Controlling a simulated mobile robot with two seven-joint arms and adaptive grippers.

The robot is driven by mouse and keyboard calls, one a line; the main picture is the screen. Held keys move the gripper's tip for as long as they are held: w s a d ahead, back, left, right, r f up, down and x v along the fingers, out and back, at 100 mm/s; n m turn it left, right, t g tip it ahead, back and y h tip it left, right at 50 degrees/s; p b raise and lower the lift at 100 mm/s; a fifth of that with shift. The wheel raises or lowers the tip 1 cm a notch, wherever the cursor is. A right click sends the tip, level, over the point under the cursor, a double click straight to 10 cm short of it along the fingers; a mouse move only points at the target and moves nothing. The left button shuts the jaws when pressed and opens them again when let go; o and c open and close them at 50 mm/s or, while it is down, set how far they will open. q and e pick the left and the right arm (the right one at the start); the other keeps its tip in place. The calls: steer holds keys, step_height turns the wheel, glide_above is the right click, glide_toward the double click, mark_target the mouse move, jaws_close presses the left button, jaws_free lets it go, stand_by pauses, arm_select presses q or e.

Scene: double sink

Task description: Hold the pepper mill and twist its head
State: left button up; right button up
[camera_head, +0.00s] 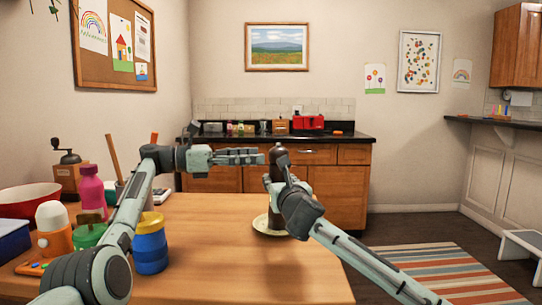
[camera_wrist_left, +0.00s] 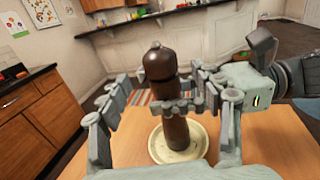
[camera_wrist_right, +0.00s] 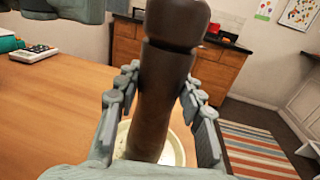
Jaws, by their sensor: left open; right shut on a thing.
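The dark brown pepper mill (camera_head: 276,207) is upright over a cream saucer (camera_head: 260,225) on the wooden table. Whether its base touches the saucer I cannot tell. My right gripper (camera_head: 283,173) is shut on the mill's body below its rounded head; the right wrist view shows the mill (camera_wrist_right: 155,90) between its fingers. My left gripper (camera_head: 262,157) is open at head height, just left of the mill, with its fingers pointing at it. In the left wrist view the mill's head (camera_wrist_left: 160,64) lies ahead between the open fingers, and the saucer (camera_wrist_left: 201,143) shows below.
On the table's left are a pink bottle (camera_head: 92,190), a blue-and-yellow jar (camera_head: 150,245), an orange white-topped container (camera_head: 54,228), a red bowl (camera_head: 30,197) and a coffee grinder (camera_head: 67,172). A calculator (camera_wrist_right: 35,53) lies farther back. The table's front right is clear.

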arm_select(q)
steer(key=v, duration=0.5)
steer(key=shift+f, duration=0.1)
steer(key=m+t+y, duration=0.6)
steer(key=m+t, duration=0.3)
steer(key=m, duration=2)
glide_toward(272, 154)
steer(key=d, duration=0.1)
steer(key=x, duration=1.2)
steer(key=shift+w+a, duration=0.25)
steer(key=shift+a, duration=0.05)
steer(key=shift+c, duration=0.5)
